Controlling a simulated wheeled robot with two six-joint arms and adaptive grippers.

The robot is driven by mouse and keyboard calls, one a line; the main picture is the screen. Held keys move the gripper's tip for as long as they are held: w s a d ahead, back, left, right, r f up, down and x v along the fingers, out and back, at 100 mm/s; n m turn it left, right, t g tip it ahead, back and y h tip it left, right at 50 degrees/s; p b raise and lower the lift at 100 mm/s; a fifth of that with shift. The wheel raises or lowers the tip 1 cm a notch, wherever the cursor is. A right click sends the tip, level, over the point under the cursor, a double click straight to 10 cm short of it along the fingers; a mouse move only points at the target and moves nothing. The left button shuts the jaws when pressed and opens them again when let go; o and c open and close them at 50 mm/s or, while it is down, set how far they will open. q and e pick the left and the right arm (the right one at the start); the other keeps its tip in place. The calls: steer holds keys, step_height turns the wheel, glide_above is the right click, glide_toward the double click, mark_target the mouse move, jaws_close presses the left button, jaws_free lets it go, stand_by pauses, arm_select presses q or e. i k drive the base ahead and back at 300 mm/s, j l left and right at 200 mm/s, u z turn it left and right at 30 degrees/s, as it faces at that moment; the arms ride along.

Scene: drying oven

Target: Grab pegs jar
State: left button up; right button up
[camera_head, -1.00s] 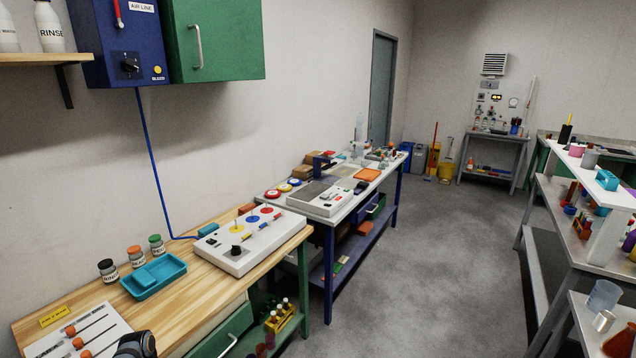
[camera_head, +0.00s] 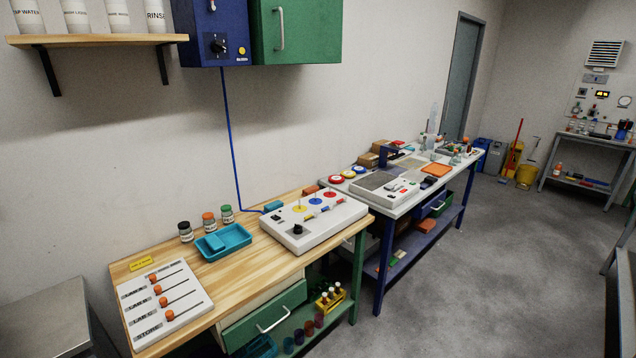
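Three small labelled jars stand in a row at the back of the wooden bench, near the wall. One has a black lid (camera_head: 185,232), one an orange lid (camera_head: 208,222), and one a green lid (camera_head: 227,214). All are upright with lids on. Their labels are too small to read surely, so I cannot tell which is the pegs jar. Neither of my grippers is in view.
A blue tray (camera_head: 240,236) sits in front of the jars on the wooden bench (camera_head: 222,283). A white board with orange knobs (camera_head: 201,296) lies at its left end. A white console (camera_head: 340,215) stands to the right. A shelf (camera_head: 100,40) hangs above.

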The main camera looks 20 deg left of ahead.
mark_target(228, 216)
steer(key=u, duration=1.25)
steer(key=i+l+u, duration=0.1)
steer(key=i, duration=0.05)
